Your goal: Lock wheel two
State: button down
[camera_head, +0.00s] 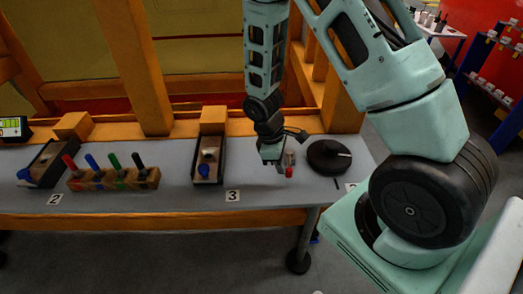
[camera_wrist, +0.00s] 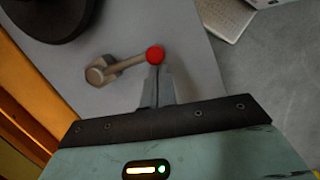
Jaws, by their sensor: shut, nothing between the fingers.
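The red knob (camera_head: 289,172) also shows in the head view, beside a black round wheel (camera_head: 328,156). The wheel's edge (camera_wrist: 45,18) fills the top left of the wrist view. My gripper (camera_wrist: 157,72) is shut and empty. Its fingertips overlap the lower edge of the knob in the wrist view; I cannot tell if they touch. In the head view my gripper (camera_head: 281,168) points down next to the lever.
A label 2 (camera_head: 54,199) and a label 3 (camera_head: 233,196) lie along the table's front (camera_head: 130,203). A block with several coloured handles (camera_head: 112,180) stands left, and a dark tray with a blue knob (camera_head: 208,160) stands mid-table. An orange post (camera_head: 340,90) rises behind.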

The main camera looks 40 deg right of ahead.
jog(key=shift+s+d, duration=0.45)
jog(key=shift+s, duration=0.15)
dwell(0.3)
jog(key=w+a, duration=0.3)
jog(key=shift+w+a+r, duration=0.15)
jog(key=shift+r, duration=0.25)
jog(key=b+v, duration=0.1)
jog(key=v, duration=0.8)
jog(key=shift+s+b, duration=0.3)
jog(key=shift+r, duration=0.15)
